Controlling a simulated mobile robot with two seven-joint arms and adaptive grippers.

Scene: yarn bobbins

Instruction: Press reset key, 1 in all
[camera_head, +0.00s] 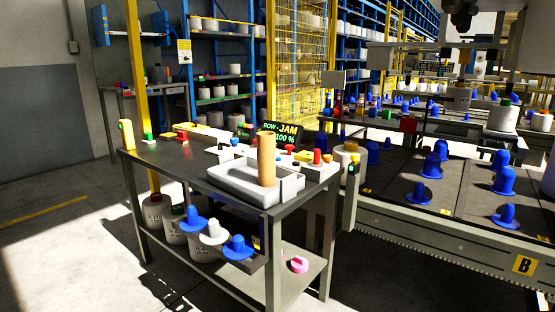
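A dark worktable (185,159) stands left of centre. I cannot tell which is the reset key; no label is readable. A tan tube (267,160) stands upright in a white tray (228,184) and hides part of the panel. Neither gripper is in view.
A conveyor (450,204) with blue bobbin holders (425,194) adjoins the table's right side. Floor at the left is clear.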

